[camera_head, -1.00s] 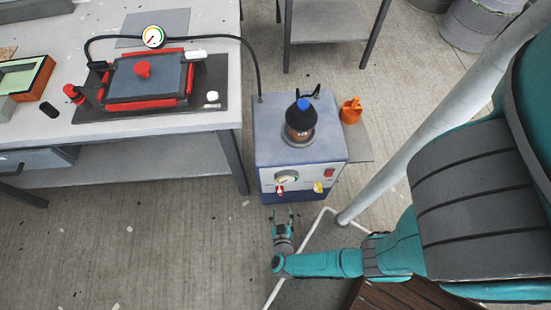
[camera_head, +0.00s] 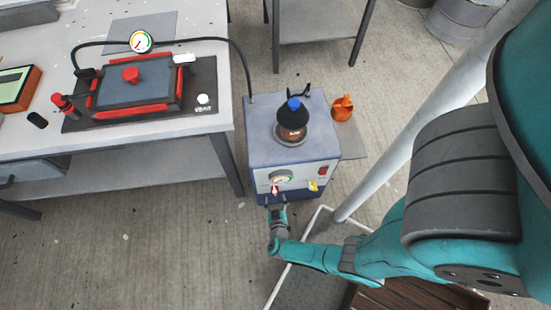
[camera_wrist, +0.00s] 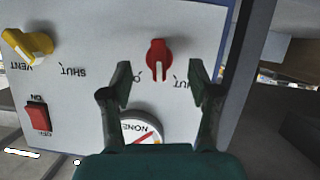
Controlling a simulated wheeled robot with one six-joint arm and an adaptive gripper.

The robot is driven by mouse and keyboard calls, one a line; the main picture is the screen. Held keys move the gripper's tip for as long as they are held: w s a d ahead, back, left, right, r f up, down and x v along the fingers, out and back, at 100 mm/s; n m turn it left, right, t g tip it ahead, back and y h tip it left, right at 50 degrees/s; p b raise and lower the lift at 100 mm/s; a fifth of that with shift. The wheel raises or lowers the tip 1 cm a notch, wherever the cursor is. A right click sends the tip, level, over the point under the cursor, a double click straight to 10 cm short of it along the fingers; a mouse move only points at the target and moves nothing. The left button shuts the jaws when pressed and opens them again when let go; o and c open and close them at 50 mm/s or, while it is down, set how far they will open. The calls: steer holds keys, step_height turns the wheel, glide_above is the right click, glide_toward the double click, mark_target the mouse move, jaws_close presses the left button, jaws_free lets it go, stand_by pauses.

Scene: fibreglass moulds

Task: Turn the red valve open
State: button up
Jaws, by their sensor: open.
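The red valve (camera_wrist: 157,60) is a small knob with a white mark on the white front panel of the blue-grey machine (camera_head: 263,148). In the wrist view it lies between and a little beyond my open fingertips. My gripper (camera_wrist: 159,75) is open, one finger to each side of the valve, with no visible contact. In the head view the valve (camera_head: 275,190) is small, and my gripper (camera_head: 277,203) is just below it, in front of the panel. Part of the lettering around the valve is hidden by my fingers.
The yellow vent valve (camera_wrist: 28,44), a red rocker switch (camera_wrist: 38,117) and a gauge (camera_wrist: 142,130) share the panel. A bottle (camera_head: 292,122) stands on the machine. A bench (camera_head: 100,180) with a red-edged mould (camera_head: 137,82) is at left. An orange object (camera_head: 343,107) stands at right.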

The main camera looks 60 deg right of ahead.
mark_target(276, 195)
steer(key=shift+x, duration=2)
steer(key=shift+c, duration=0.2)
steer(key=c, duration=1.1)
